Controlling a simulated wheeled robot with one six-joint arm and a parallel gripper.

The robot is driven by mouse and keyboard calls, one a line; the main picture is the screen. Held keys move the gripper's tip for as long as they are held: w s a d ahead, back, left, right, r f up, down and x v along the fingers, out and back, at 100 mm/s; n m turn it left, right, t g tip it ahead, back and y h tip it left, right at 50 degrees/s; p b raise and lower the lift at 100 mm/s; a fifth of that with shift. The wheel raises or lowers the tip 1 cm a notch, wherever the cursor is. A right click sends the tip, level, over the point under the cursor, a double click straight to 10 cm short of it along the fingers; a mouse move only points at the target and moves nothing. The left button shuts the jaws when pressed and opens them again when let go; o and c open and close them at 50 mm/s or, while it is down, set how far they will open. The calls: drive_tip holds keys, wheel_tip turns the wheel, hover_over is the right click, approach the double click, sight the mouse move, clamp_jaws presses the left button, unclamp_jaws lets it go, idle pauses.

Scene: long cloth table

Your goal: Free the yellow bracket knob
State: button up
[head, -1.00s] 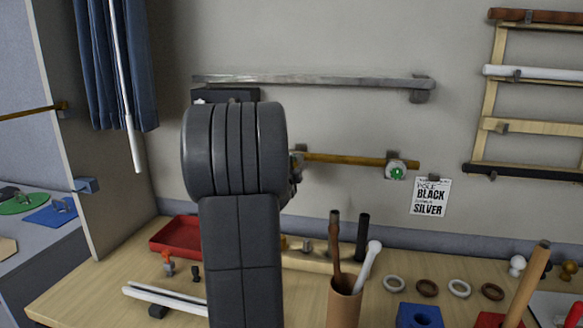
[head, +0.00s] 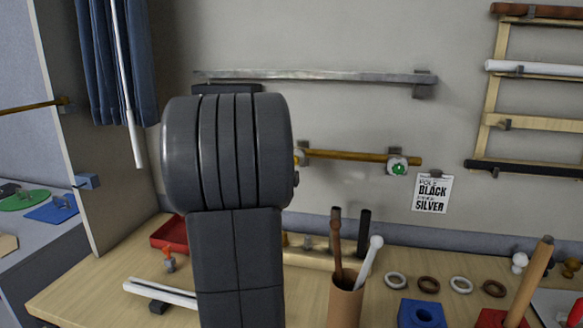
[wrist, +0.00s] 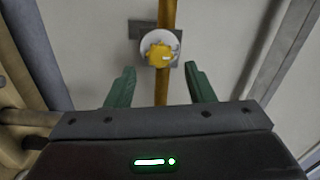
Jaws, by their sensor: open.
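The yellow knob (wrist: 159,54) sits on a round pale bracket (wrist: 146,44) fixed to the wall, with a brass-coloured rod (wrist: 162,90) running through the bracket. In the wrist view my gripper (wrist: 158,82) is open, its two green fingers on either side of the rod and short of the knob. Nothing is between the fingertips except the rod behind them.
A silver pole (head: 320,77) is mounted above the rod. A printed card (head: 431,194) hangs at right. Below, the wooden table (head: 100,290) carries a red tray (head: 168,235), a brown cup of rods (head: 345,300) and several rings. A rack of poles stands at right.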

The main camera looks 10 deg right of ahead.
drive_tip(key=v, duration=0.9)
drive_tip(key=shift+b, duration=0.4)
drive_tip(key=shift+w, duration=0.1)
drive_tip(key=p+x, duration=0.2)
drive_tip(key=x, duration=1.2)
drive_tip(key=shift+s, duration=0.2)
